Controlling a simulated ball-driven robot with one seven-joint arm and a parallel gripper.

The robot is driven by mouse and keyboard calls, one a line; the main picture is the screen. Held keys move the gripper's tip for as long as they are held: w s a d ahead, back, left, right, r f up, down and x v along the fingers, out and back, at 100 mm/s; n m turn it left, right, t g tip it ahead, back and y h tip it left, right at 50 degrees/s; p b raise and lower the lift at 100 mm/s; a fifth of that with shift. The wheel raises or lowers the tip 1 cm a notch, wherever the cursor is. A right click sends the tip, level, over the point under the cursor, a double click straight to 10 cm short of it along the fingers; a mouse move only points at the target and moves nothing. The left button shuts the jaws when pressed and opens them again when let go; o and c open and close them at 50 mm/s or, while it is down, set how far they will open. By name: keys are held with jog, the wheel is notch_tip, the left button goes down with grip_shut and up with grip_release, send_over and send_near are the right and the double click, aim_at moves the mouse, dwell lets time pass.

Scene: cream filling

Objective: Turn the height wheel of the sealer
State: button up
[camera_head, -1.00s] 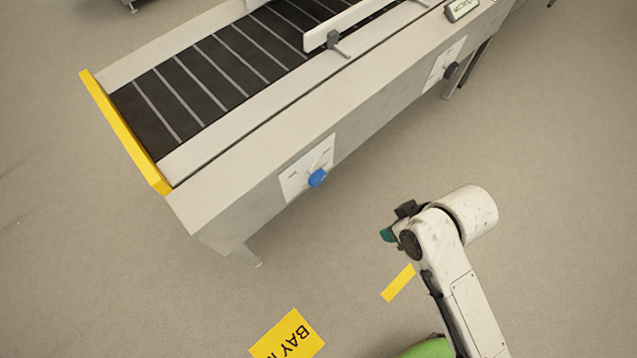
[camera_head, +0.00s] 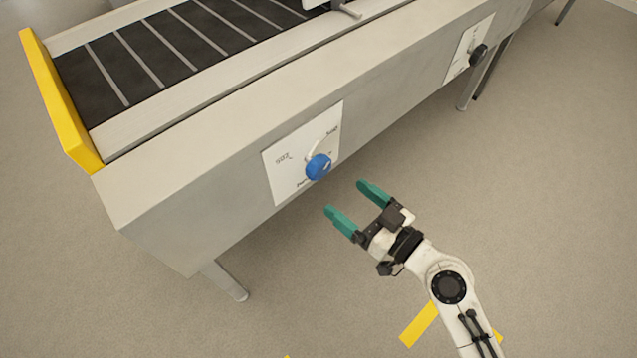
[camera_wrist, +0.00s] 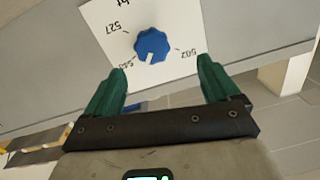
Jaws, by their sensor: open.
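The height wheel is a blue knob (camera_head: 319,167) on a white scale plate (camera_head: 283,170) on the side of the long conveyor machine. It also shows in the wrist view (camera_wrist: 152,45), with a white pointer mark and printed numbers around it on the plate (camera_wrist: 105,15). My gripper (camera_head: 358,201) has green fingers, open and empty. It is just below and to the right of the knob in the head view, pointing toward the panel. In the wrist view my gripper (camera_wrist: 162,78) has the knob ahead, between the lines of its fingers, not touching.
A second white plate with a dark knob (camera_head: 478,54) is farther right on the machine side. The belt (camera_head: 140,62) runs along the top, with a yellow end bar (camera_head: 60,100). A machine leg (camera_head: 228,281) stands below.

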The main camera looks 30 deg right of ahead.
aim_at(323, 172)
jog(key=shift+m+t+h, duration=0.3)
jog(key=shift+t+h, duration=0.1)
jog(key=x, duration=0.3)
jog(key=p+x, duration=0.1)
jog(key=x, duration=0.3)
jog(key=p+x, duration=0.1)
jog(key=x, duration=0.3)
jog(key=shift+d+f, duration=0.35)
jog(key=shift+d, duration=0.05)
jog(key=shift+c, duration=0.2)
jog(key=c, duration=1)
